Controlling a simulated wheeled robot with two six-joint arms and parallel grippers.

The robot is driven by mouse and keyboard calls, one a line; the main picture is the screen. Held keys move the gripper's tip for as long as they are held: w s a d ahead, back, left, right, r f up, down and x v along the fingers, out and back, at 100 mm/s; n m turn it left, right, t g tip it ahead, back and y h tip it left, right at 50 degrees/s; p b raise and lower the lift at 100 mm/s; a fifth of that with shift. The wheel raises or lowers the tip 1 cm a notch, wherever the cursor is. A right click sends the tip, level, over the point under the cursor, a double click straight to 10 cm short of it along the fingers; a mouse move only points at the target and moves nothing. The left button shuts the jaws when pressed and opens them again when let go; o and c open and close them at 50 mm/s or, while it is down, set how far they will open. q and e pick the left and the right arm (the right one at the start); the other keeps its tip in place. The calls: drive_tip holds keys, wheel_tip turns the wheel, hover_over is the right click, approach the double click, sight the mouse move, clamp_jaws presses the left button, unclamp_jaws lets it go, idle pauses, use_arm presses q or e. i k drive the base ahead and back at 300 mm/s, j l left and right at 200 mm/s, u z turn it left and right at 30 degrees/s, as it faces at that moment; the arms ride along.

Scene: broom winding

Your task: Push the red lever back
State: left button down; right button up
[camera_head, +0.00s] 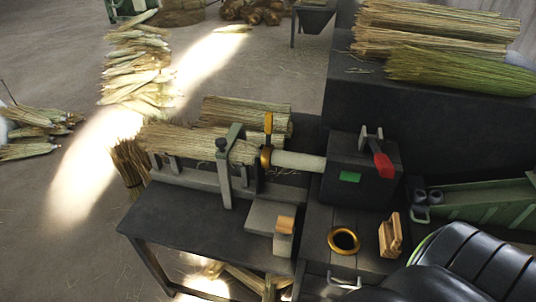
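The red lever (383,163) is on the right side of a dark machine box (345,165). Its red grip hangs down at a tilt over the box's right face, below a grey bracket on top. A green patch (349,177) is on the front of the box. A pale shaft (298,160) runs left from the box to a clamp with a yellow handle (268,123), where a bundle of broom straw (195,140) lies. Neither of my grippers is in view.
The dark workbench (190,222) holds a wooden block (285,225), a brass ring (344,240) and a wooden piece (390,235). Straw bundles (440,35) lie on a dark surface behind.

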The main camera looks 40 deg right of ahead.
sight(385, 169)
drive_tip(key=l+z, duration=0.1)
drive_tip(key=z, duration=0.3)
drive_tip(key=l+z, duration=0.15)
drive_tip(key=z, duration=0.3)
drive_tip(key=l+z, duration=0.15)
drive_tip(key=z, duration=0.25)
drive_tip(key=l+z, duration=0.15)
drive_tip(key=z, duration=0.25)
